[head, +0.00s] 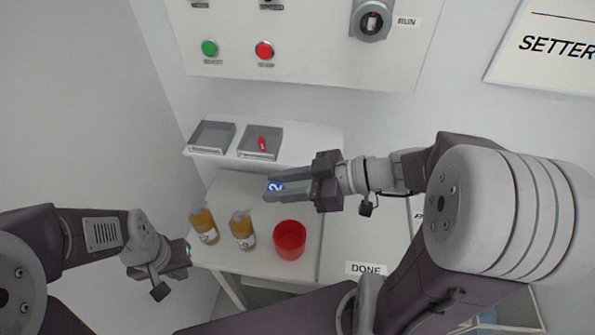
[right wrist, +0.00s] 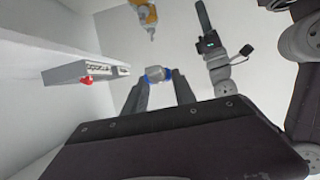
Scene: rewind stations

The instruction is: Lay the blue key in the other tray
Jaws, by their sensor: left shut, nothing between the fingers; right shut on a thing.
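My right gripper (head: 275,187) is shut on the blue key (head: 276,186), whose blue face with a white mark shows between the fingers; it is held in the air in front of the trays. In the right wrist view the blue key (right wrist: 155,74) sits between the fingertips (right wrist: 158,82). The left tray (head: 205,150) on the shelf looks empty. The right tray (head: 247,154) holds a red key (head: 262,143). My left gripper (head: 186,251) is shut and empty, low at the left, beside the table; its fingers are hard to make out.
Two amber bottles (head: 204,225) (head: 243,229) and a red cup (head: 290,240) stand on the white table below my right gripper. A panel (head: 300,60) with green and red buttons and a knob is on the wall above the trays.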

